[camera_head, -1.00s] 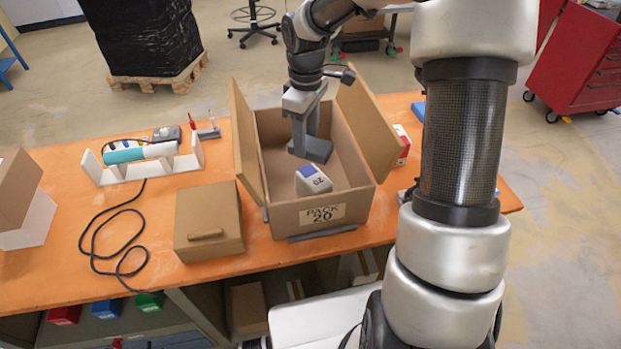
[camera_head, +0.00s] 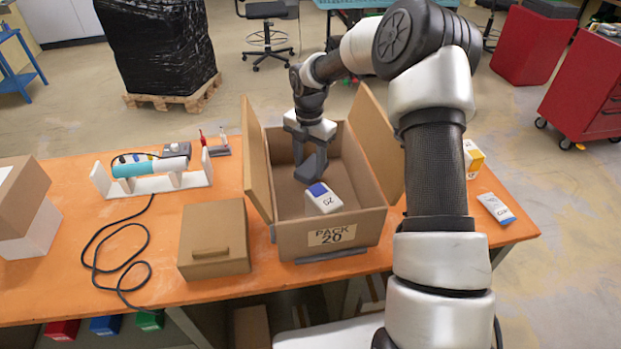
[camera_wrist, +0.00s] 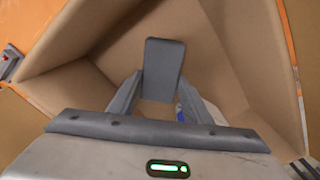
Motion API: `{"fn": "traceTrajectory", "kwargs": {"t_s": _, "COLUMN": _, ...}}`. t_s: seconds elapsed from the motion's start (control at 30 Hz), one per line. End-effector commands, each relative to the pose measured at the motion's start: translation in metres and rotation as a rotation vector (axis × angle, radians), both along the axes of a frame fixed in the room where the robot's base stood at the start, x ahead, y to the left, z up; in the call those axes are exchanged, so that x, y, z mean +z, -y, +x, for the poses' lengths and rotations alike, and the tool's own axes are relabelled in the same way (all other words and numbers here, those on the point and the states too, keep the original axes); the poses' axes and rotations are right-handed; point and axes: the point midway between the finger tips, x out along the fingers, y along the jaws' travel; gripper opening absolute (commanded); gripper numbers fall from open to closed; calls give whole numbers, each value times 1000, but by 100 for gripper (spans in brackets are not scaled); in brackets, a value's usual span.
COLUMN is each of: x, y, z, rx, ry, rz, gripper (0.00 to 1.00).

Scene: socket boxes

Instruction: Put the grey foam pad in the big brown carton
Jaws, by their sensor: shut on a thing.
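The big brown carton (camera_head: 332,236), labelled PACK 20, stands open on the orange table with its side flaps raised. My gripper (camera_head: 308,151) points down into its opening and is shut on the grey foam pad (camera_head: 313,166). The pad hangs inside the carton's walls, behind a small white and blue box. In the wrist view the pad (camera_wrist: 164,66) shows between the two fingers of my gripper (camera_wrist: 158,92), with the carton's brown inner walls around it. Whether the pad's lower end touches the carton floor cannot be told.
The white and blue box (camera_head: 323,200) lies in the carton. A closed brown box (camera_head: 214,240) stands to the left, with a black cable (camera_head: 110,240) and a white rack (camera_head: 150,186) beyond. A yellow and white box (camera_head: 473,159) and a packet (camera_head: 496,208) lie right.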

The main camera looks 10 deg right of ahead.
Motion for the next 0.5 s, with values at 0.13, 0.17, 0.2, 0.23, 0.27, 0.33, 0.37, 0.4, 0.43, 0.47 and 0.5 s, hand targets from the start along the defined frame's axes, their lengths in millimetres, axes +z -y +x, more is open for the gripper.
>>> {"fn": "traceTrajectory", "kwargs": {"t_s": 0.13, "x": -11, "y": 0, "z": 0, "rx": -1, "ry": 0, "rz": 0, "gripper": 24}}
{"fn": "traceTrajectory", "kwargs": {"t_s": 0.17, "x": -14, "y": 0, "z": 0, "rx": -1, "ry": -1, "rz": -1, "gripper": 24}}
{"fn": "traceTrajectory", "kwargs": {"t_s": 0.2, "x": -19, "y": 0, "z": -1, "rx": 0, "ry": -2, "rz": -1, "gripper": 24}}
{"fn": "traceTrajectory", "kwargs": {"t_s": 0.23, "x": -24, "y": 0, "z": -1, "rx": 0, "ry": -2, "rz": -1, "gripper": 24}}
{"fn": "traceTrajectory", "kwargs": {"t_s": 0.27, "x": -28, "y": 0, "z": -1, "rx": 0, "ry": -2, "rz": -1, "gripper": 24}}
{"fn": "traceTrajectory", "kwargs": {"t_s": 0.33, "x": -38, "y": 0, "z": -1, "rx": 0, "ry": -1, "rz": 0, "gripper": 24}}
{"fn": "traceTrajectory", "kwargs": {"t_s": 0.37, "x": -41, "y": 0, "z": -1, "rx": 0, "ry": -1, "rz": 0, "gripper": 24}}
{"fn": "traceTrajectory", "kwargs": {"t_s": 0.4, "x": -42, "y": 0, "z": 0, "rx": 0, "ry": 0, "rz": 0, "gripper": 24}}
{"fn": "traceTrajectory", "kwargs": {"t_s": 0.43, "x": -43, "y": 0, "z": 0, "rx": 0, "ry": 1, "rz": -1, "gripper": 24}}
{"fn": "traceTrajectory", "kwargs": {"t_s": 0.47, "x": -43, "y": 0, "z": 0, "rx": -1, "ry": 1, "rz": 0, "gripper": 24}}
{"fn": "traceTrajectory", "kwargs": {"t_s": 0.5, "x": -42, "y": 0, "z": 0, "rx": -1, "ry": 2, "rz": -1, "gripper": 24}}
